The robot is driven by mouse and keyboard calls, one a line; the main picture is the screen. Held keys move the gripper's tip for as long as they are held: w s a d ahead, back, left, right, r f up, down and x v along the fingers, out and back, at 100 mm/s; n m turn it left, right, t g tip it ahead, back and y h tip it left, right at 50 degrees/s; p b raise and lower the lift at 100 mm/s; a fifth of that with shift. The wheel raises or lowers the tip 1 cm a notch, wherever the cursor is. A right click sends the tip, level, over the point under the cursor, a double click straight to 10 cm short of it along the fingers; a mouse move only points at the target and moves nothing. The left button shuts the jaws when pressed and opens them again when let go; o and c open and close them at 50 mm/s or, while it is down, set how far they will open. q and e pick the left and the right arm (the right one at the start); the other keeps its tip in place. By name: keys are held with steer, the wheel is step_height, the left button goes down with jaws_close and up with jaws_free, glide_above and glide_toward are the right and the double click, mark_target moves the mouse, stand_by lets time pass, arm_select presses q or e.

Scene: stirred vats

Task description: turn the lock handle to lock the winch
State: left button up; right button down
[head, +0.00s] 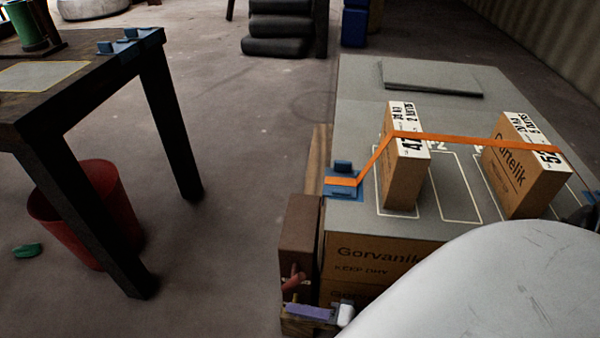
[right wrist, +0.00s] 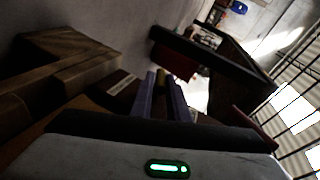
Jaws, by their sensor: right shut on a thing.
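My right gripper (head: 310,313), with purple fingers, is low at the near left corner of the grey-topped load. A reddish curved part (head: 293,279) shows just above the gripper, against a brown housing (head: 299,232). A blue strap fitting (head: 343,184) sits on the top's left edge and holds an orange strap (head: 455,139). My left gripper is not in view.
The strap runs over two upright cartons (head: 401,178) (head: 512,175) on the grey top (head: 400,85). A dark table (head: 90,85) stands at left, with a red bin (head: 70,230) under it. The floor between table and load is clear.

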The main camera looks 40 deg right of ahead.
steer(key=shift+f+t+y, duration=0.15)
steer(key=shift+t+y, duration=0.15)
steer(key=shift+t, duration=0.6)
steer(key=c, duration=1.7)
jaws_free()
steer(key=p+v, duration=0.1)
steer(key=v, duration=0.9)
steer(key=shift+s+d, duration=0.15)
steer(key=shift+d, duration=0.05)
